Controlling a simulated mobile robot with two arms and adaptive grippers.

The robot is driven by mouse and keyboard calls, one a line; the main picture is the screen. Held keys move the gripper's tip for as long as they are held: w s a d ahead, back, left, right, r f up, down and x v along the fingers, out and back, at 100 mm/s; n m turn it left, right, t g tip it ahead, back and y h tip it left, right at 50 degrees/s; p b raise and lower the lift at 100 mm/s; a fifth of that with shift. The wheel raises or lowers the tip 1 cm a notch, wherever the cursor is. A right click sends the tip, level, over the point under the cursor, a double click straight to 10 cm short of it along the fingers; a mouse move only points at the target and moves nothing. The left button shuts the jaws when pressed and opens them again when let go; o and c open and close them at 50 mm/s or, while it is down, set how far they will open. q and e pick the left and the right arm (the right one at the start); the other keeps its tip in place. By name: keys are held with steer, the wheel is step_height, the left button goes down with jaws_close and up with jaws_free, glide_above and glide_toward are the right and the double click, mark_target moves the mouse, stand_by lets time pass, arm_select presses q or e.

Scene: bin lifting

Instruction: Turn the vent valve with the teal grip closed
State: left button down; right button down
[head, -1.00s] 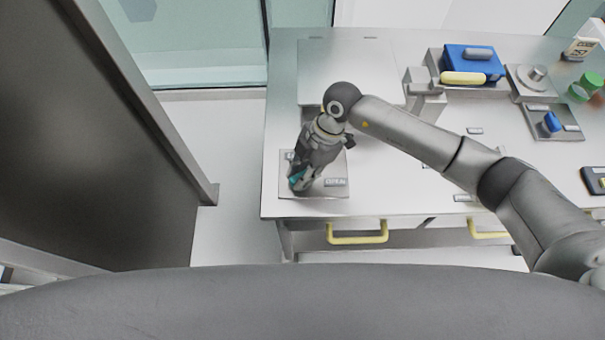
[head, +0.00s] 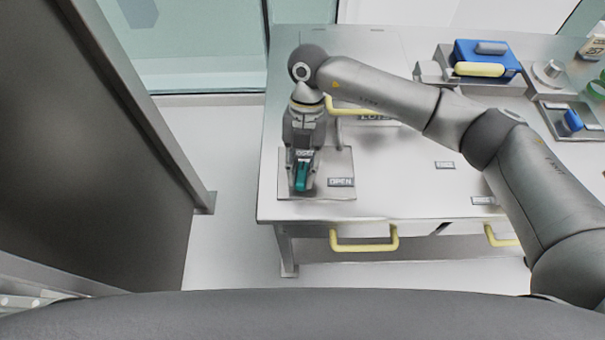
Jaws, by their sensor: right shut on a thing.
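The vent valve's teal grip (head: 301,178) shows at the front left of the bench, above a square metal plate (head: 338,193). The plate carries an OPEN label (head: 341,182) on its right side. My right gripper (head: 302,184) reaches down from behind and is shut on the teal grip, which points toward the front edge. Another small label shows behind the grip, between the gripper parts. The valve's base is hidden under the gripper. My left gripper is not in view.
A yellow handle (head: 345,109) stands behind the wrist. Blue and yellow equipment (head: 487,62) and a small blue valve (head: 572,121) are at the back right. A yellow drawer handle (head: 363,246) juts from the bench front. The bench middle is mostly clear.

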steer(key=shift+f+n+h+b, duration=0.2)
steer(key=shift+n+h+b, duration=0.1)
steer(key=shift+n+b, duration=0.5)
steer(key=c, duration=1.3)
jaws_free()
steer(key=shift+r, duration=0.2)
steer(key=v, duration=1.1)
steer(key=shift+w+a+r, duration=0.1)
steer(key=shift+w+r, duration=0.2)
steer(key=shift+s, duration=0.1)
